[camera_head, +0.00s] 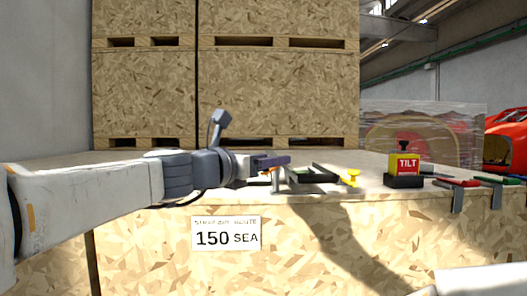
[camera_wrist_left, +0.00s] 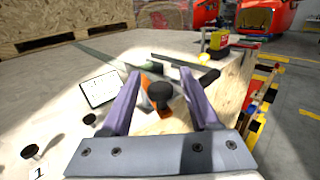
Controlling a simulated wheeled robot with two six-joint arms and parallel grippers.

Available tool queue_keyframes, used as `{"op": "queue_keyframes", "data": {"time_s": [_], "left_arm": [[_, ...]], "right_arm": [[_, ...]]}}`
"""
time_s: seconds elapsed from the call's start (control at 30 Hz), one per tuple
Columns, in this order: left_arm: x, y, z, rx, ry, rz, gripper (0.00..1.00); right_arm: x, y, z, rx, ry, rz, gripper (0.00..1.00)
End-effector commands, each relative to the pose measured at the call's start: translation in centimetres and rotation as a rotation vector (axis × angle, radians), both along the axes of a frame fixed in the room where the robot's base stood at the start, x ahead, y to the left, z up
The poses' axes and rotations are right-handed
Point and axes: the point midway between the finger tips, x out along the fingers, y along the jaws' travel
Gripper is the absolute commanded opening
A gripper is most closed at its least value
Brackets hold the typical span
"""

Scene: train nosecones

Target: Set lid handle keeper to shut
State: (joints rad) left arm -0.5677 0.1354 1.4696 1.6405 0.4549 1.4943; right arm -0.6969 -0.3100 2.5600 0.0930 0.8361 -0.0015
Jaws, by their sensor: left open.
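An orange part with a round black knob (camera_wrist_left: 160,94) shows between the fingers of my left gripper in the left wrist view. It looks like the lid handle keeper, but I cannot be sure. A bit of orange (camera_head: 274,174) also shows below the gripper in the head view. My left gripper (camera_wrist_left: 162,77) is open, with one purple finger on either side of the knob. I cannot tell whether either finger touches it. In the head view the gripper (camera_head: 287,161) is low over the crate's front edge, partly hiding the orange part. My right gripper is out of view.
The wooden crate top (camera_head: 340,160) holds a dark tray-like item (camera_head: 311,174), a yellow part (camera_head: 350,177), a TILT box (camera_head: 404,168) and red-handled tools (camera_head: 458,183). Black knobs (camera_wrist_left: 30,153) stand beside the gripper. Stacked crates (camera_head: 278,95) rise behind.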

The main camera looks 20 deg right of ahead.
Motion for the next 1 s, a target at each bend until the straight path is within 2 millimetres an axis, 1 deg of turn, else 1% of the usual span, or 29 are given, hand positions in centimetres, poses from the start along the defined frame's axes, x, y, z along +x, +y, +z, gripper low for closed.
{"op": "queue_keyframes", "data": {"time_s": [0.03, 0.2, 0.5, 0.53, 0.57, 0.6, 0.67, 0.7, 1.0], "left_arm": [[0.4, -0.7, 0.2, 0.000, 0.002, -0.002, 0.62], [1.1, -1.8, 0.1, 0.001, 0.000, 0.000, 0.62], [1.2, -2.0, 0.0, 0.001, -0.001, 0.000, 0.62], [1.2, -2.0, 0.0, 0.001, -0.001, 0.000, 0.54], [1.2, -2.0, 0.0, 0.001, -0.001, 0.000, 0.43], [1.2, -2.0, 0.0, 0.001, -0.001, 0.000, 0.28], [1.2, -2.0, 0.0, 0.001, -0.001, 0.000, 0.05], [1.2, -1.9, 0.0, 0.001, -0.001, 0.000, 0.00], [1.2, -1.9, 0.0, 0.001, -0.001, 0.000, 0.00]], "right_arm": [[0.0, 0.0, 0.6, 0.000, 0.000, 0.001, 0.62], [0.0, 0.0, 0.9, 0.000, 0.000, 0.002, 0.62], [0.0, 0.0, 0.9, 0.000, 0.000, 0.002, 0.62], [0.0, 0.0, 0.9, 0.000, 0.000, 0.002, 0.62], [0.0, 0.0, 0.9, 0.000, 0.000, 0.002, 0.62], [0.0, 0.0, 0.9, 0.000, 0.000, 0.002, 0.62], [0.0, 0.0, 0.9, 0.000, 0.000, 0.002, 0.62], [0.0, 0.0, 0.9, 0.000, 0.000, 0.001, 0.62], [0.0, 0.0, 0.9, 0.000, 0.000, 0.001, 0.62]]}}
